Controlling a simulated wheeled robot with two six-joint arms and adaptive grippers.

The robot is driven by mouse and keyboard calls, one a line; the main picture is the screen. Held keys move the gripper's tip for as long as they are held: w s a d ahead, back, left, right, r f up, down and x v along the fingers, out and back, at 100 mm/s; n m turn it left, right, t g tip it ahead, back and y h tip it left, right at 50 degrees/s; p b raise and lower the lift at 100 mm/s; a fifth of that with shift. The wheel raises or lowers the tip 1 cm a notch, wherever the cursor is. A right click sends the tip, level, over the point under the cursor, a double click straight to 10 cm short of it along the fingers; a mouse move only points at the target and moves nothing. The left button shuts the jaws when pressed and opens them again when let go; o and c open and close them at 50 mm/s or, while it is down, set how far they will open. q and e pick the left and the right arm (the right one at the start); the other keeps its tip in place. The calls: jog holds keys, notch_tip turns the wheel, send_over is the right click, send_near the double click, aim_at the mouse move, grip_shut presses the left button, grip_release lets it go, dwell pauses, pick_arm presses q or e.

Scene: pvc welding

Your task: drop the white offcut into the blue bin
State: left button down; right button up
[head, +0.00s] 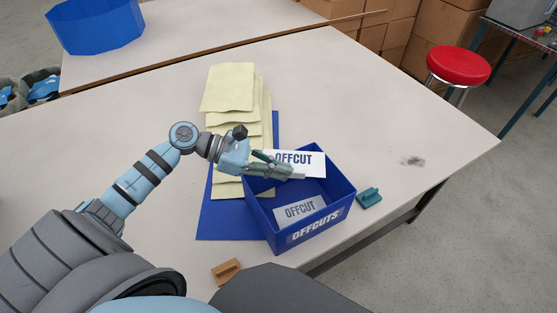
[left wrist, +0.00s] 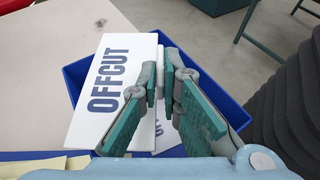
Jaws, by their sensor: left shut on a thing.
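The white offcut (head: 312,164), a flat piece marked OFFCUT, is held above the far side of the blue bin. It also shows in the left wrist view (left wrist: 112,90). The blue bin (head: 262,215), labelled OFFCUTS, stands near the table's front edge. Another piece marked OFFCUT (head: 300,209) lies inside the bin. My left gripper (head: 296,174) is over the bin, shut on the white offcut's edge; in the left wrist view its fingertips (left wrist: 160,88) pinch that edge. My right gripper is not in view.
Cream sheets (head: 228,88) lie stacked behind the bin, partly over a blue sheet (head: 220,222). A teal block (head: 369,198) sits right of the bin and a tan block (head: 226,271) near the front edge. A red stool (head: 458,65) stands beyond.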

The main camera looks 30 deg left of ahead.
pick_arm(q)
notch_tip(320, 180, down, 4)
jog(key=shift+f+b, duration=0.2)
jog(key=shift+b, duration=0.75)
jog(key=c, duration=1.7)
grip_release()
jog(key=shift+s, duration=0.1)
jog(key=v, duration=1.2)
jog(key=shift+d+r, duration=0.1)
jog(key=shift+r, duration=0.05)
